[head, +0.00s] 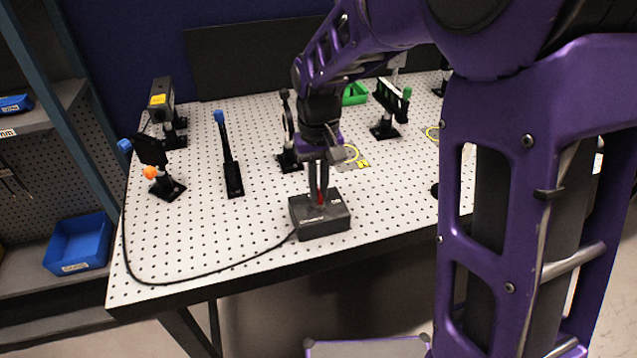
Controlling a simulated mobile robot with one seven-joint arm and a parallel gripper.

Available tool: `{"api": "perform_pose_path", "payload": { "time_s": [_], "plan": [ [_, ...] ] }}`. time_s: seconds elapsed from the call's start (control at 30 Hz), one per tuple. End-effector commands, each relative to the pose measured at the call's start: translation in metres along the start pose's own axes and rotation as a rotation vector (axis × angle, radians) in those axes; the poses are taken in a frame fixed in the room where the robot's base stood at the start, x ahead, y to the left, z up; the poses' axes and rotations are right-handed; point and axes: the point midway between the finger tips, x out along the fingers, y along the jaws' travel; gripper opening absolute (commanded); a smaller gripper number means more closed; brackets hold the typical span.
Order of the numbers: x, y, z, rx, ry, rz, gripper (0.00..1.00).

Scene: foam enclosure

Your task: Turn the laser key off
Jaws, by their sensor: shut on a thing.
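A dark grey control box (321,220) sits near the front edge of the white perforated table, with a black cable running from it to the left. A small red part, the laser key (320,197), shows on top of the box between my fingers. My gripper (319,199) points straight down over the box, with its fingers close together on the key. The fingers hide most of the key, and I cannot tell which way it is turned.
The white perforated table (190,228) bears several black optical mounts. A grey laser-like block (161,97) with a yellow label stands at the back left. A green tray (355,94) lies behind my arm. A blue bin (78,243) sits on the shelf at left.

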Motion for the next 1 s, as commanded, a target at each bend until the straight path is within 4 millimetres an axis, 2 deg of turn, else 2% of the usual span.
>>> {"api": "perform_pose_path", "payload": {
  "time_s": [0.3,0.7,0.73,0.87,0.9,1.0],
  "plan": [
    [-0.0008,-0.0002,-0.0003,-0.071,0.001,0.0,0.0],
    [-0.0007,-0.0002,-0.0003,-0.075,0.001,0.0,0.0],
    [-0.0007,-0.0002,-0.0003,-0.075,0.001,0.0,0.15],
    [-0.0006,-0.0001,-0.0003,-0.075,0.001,0.0,0.38],
    [-0.0005,-0.0001,-0.0003,-0.074,0.001,0.0,0.41],
    [-0.0004,-0.0001,-0.0002,-0.074,0.001,0.0,0.41]
  ]
}}
